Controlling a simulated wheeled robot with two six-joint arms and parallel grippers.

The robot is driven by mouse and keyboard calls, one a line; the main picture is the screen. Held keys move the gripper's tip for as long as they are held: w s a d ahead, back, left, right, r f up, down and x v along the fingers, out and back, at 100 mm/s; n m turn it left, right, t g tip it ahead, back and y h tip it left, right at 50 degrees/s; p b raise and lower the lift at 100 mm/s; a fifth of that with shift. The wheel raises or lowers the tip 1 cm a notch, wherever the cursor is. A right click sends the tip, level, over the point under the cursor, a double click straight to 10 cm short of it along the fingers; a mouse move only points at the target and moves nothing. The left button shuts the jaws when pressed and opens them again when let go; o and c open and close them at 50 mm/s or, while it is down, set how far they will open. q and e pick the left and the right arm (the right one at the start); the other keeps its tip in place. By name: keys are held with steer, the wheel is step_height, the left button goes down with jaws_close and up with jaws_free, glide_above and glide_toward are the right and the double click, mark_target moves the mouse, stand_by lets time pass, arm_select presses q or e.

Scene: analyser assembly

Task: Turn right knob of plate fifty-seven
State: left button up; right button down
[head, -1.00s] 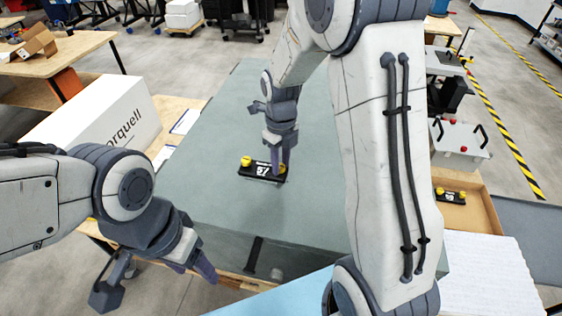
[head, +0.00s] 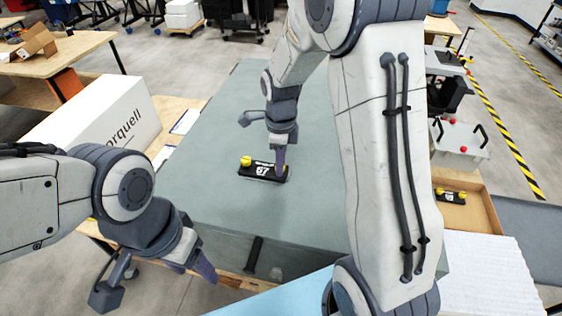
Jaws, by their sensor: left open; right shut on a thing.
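A black plate (head: 258,173) with white digits, too small to read surely, lies flat on the grey-green work surface (head: 215,204). Its left yellow knob (head: 246,161) is in plain sight. My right gripper (head: 281,173) points down at the plate's right end and is shut on the right knob there, which its fingers almost wholly hide. My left gripper (head: 155,284) is open and empty at the lower left, in front of the work surface's near edge and well away from the plate.
A second black plate with yellow knobs (head: 451,196) lies in a cardboard tray (head: 481,207) at the right. A white box (head: 100,124) stands at the left. My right arm covers the right part of the work surface. The surface around the plate is clear.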

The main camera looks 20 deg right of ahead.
steer(key=n, duration=0.4)
steer(key=shift+n, duration=0.3)
steer(key=n, duration=1.4)
steer(key=shift+n, duration=0.3)
steer(key=n, duration=0.4)
steer(key=shift+f, duration=0.1)
steer(key=n, duration=0.5)
steer(key=shift+a, duration=0.1)
steer(key=n, duration=0.4)
steer(key=shift+s+n, duration=0.1)
steer(key=shift+n, duration=0.2)
steer(key=n, duration=0.8)
steer(key=shift+s+f, duration=0.1)
steer(key=n, duration=0.4)
steer(key=shift+n, duration=0.3)
steer(key=n, duration=0.6)
steer(key=shift+n, duration=1.1)
steer(key=n+p, duration=0.2)
steer(key=p, duration=0.2)
steer(key=n+p, duration=0.1)
steer(key=p, duration=0.3)
steer(key=shift+s+r+n, duration=0.1)
steer(key=shift+r+n, duration=0.3)
steer(key=shift+f+n+p, duration=0.3)
steer(key=shift+n+p, duration=0.1)
steer(key=shift+p, duration=0.85)
